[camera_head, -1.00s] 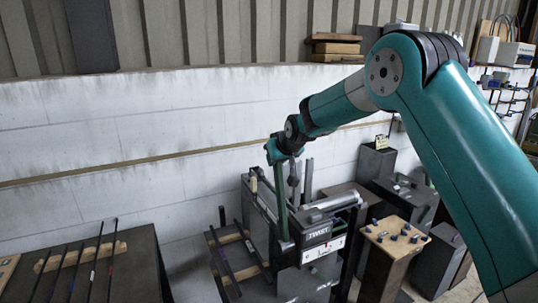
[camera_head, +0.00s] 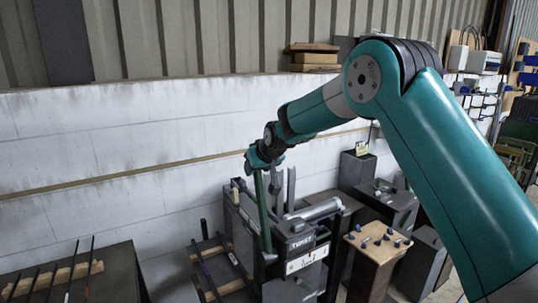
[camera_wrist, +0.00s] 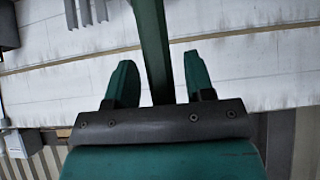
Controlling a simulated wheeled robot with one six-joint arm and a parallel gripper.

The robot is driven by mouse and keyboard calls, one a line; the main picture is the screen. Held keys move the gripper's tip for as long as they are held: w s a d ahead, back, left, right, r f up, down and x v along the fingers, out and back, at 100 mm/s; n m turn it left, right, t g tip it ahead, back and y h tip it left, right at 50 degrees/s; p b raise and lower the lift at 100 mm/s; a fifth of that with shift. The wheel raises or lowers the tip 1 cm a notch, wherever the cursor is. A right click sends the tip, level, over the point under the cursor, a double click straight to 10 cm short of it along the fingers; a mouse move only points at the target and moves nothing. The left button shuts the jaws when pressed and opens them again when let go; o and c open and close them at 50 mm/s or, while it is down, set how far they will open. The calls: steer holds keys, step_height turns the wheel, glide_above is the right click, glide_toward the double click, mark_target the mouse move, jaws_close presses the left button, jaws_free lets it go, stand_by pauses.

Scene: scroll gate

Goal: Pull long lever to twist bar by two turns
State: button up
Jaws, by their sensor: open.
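The long green lever (camera_head: 263,210) stands nearly upright, slightly tilted, at the left front of the dark twist machine (camera_head: 297,246). My gripper (camera_head: 261,161) is at the lever's upper end. In the wrist view, the green lever (camera_wrist: 152,40) runs between the two spread fingers of my gripper (camera_wrist: 159,62). Gaps show on both sides, so the fingers are open around it without clamping. A grey cylinder (camera_head: 313,209) lies across the machine's top. I cannot clearly make out the bar to be twisted.
A table with dark rods (camera_head: 85,262) is at the lower left. A rack with rods (camera_head: 212,270) stands left of the machine. A wooden-topped stand (camera_head: 376,243) and dark blocks are to its right. A white wall (camera_head: 110,130) runs behind.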

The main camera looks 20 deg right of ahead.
steer(key=b+v, duration=0.6)
steer(key=v, duration=1)
steer(key=shift+s+d+r, duration=0.15)
steer(key=shift+s+d, duration=0.05)
